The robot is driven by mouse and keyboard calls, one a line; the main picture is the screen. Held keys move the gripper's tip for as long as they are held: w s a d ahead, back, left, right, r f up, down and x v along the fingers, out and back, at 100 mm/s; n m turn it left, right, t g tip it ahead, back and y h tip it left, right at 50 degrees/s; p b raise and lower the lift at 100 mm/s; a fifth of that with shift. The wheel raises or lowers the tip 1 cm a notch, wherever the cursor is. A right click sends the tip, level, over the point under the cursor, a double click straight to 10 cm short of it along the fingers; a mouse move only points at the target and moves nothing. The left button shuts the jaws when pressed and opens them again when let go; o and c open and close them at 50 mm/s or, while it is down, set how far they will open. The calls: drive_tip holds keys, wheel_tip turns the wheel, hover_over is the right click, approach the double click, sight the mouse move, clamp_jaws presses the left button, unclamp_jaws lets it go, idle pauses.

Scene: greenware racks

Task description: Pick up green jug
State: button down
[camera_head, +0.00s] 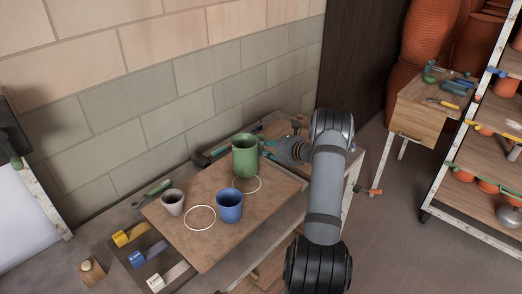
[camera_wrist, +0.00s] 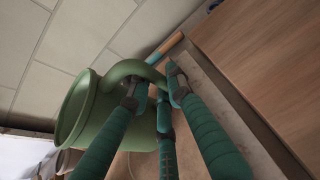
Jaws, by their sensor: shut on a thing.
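The green jug (camera_head: 245,157) is upright at the back right of the brown board, by a white ring outline. I cannot tell whether its base touches the board. My gripper (camera_head: 268,150) comes in from the right at the jug's handle side, its fingers partly hidden behind the wrist. In the wrist view, the jug (camera_wrist: 88,115) fills the left, with its mouth at the far left. Its curved handle (camera_wrist: 128,70) runs into the teal fingers of my gripper (camera_wrist: 159,90), which are shut on it.
A blue cup (camera_head: 229,207) and a small grey cup (camera_head: 172,203) stand on the board (camera_head: 205,247) near another white ring (camera_head: 200,218). Tools lie behind the board along the brick wall. A shelf rack (camera_head: 460,130) with pots stands at the right.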

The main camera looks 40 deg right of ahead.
drive_tip(key=shift+r, duration=0.55)
drive_tip(key=shift+s+d+r, duration=0.1)
drive_tip(key=shift+s+r, duration=0.05)
drive_tip(key=shift+r, duration=0.75)
drive_tip(key=a+r+b+v, duration=0.1)
drive_tip(key=b+v, duration=0.1)
drive_tip(key=v, duration=1.1)
drive_tip(key=shift+w+a+r, duration=0.3)
drive_tip(key=shift+a+r, duration=0.05)
drive_tip(key=shift+a, duration=0.15)
